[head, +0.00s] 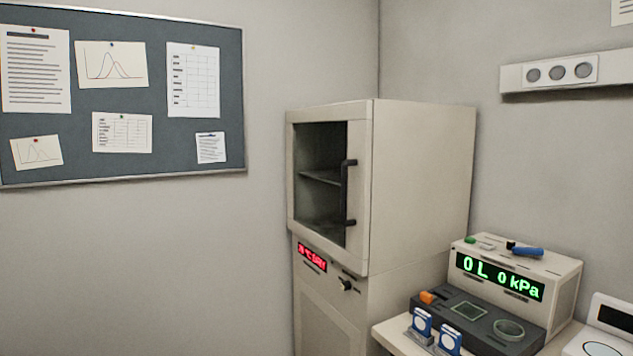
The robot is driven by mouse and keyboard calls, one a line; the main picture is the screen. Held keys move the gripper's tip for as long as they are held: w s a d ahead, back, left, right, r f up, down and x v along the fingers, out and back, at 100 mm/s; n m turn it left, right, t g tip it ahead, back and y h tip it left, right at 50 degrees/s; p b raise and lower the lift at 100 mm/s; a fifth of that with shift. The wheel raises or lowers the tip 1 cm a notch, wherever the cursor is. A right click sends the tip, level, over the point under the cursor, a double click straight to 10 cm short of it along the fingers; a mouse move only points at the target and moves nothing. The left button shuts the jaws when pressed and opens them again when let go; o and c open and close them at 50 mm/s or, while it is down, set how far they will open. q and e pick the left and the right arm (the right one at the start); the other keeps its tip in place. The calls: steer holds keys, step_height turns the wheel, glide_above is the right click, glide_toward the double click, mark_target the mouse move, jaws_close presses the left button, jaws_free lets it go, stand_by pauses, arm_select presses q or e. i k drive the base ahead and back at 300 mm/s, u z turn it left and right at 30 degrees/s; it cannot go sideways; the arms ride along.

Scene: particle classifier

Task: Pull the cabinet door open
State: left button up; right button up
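The cabinet (421,185) is a tall beige unit standing in the corner of the room. Its upper door (359,190) has a beige frame around a dark window, and a shelf shows behind it. The door looks shut. A black vertical handle (344,190) is on the right side of the door, with an upper and a lower mount. Neither of my grippers is in view.
A red display (312,257) and a small black knob (346,285) are below the door. Right of the cabinet, a bench (392,334) carries a device with a green display (499,277) and a dark block (478,322). A pinboard (178,158) hangs on the left wall.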

mark_target(355, 171)
steer(key=u, duration=0.35)
steer(key=k, duration=0.45)
steer(key=z, duration=0.3)
steer(key=i, duration=1.5)
steer(key=u, duration=0.8)
